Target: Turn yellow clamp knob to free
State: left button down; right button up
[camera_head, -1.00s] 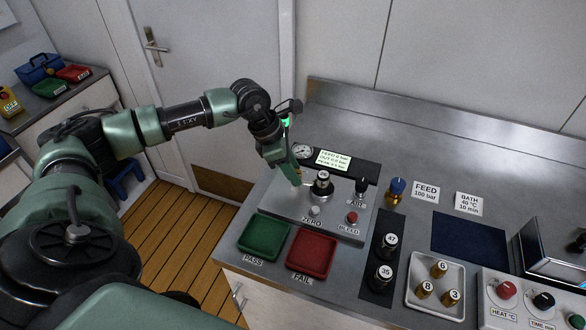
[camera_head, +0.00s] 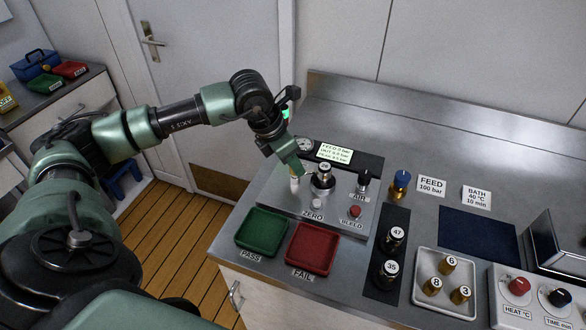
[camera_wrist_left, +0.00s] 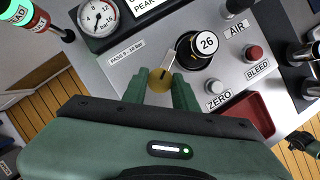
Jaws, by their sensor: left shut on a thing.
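The yellow clamp knob (camera_wrist_left: 160,79) shows in the left wrist view, with a dark line on its top, between the green fingers of my left gripper (camera_wrist_left: 161,90). The fingers are shut on it. A pale lever or tab lies between the knob and the black-and-silver part marked 26 (camera_wrist_left: 206,45). In the head view my left gripper (camera_head: 295,172) is at the left side of the panel (camera_head: 280,196), beside the part marked 26 (camera_head: 323,178), and mostly hides the knob.
On the panel are a gauge (camera_wrist_left: 99,19), the white ZERO button (camera_wrist_left: 215,87), the red BLEED button (camera_head: 355,211) and the black AIR knob (camera_head: 364,179). A green PASS tray (camera_head: 262,233) and a red FAIL tray (camera_head: 312,249) lie in front. The counter behind is bare.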

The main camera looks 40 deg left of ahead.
pick_arm(q)
jog(key=n+b, duration=0.2)
jog(key=n+y+b, duration=0.1)
jog(key=n+b, duration=0.1)
jog(key=shift+d+f+n+y, duration=0.15)
jog(key=shift+d+n+y, duration=0.05)
jog(key=shift+n+y, duration=0.1)
jog(key=n+y+b, duration=0.1)
jog(key=n, duration=0.1)
jog(key=shift+n+b, duration=0.3)
jog(key=shift+b, duration=0.05)
jog(key=shift+n, duration=0.3)
jog(key=shift+n+y, duration=0.3)
jog(key=c, duration=1.1)
grip_release()
jog(key=b+v, duration=0.1)
jog(key=v, duration=0.7)
